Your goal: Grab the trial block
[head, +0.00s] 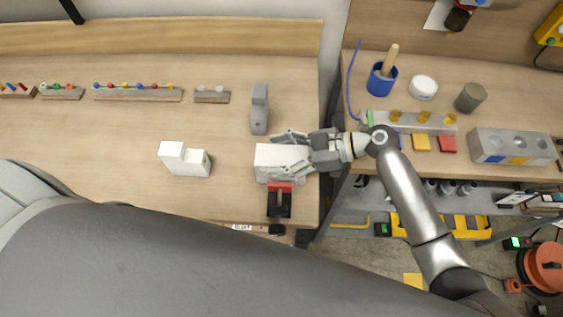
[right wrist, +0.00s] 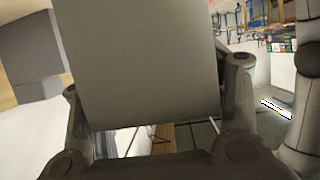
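A white block (head: 268,158), which I take to be the trial block, stands near the right end of the long wooden bench. A red and black clamp-like fixture sits at its front side. My right gripper (head: 284,152) reaches in from the right at the block, its fingers spread. In the right wrist view a large grey-looking block face (right wrist: 145,65) fills the space between the finger bases and hides the fingertips. A gap shows beside the right finger; firm contact cannot be seen. My left gripper is not in view.
The red and black fixture (head: 279,199) is at the bench's front edge. A white stepped block (head: 184,159) stands to the left and a grey block (head: 259,108) behind. Peg strips (head: 138,94) line the back. A gap separates the right-hand bench with a blue cup (head: 381,80).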

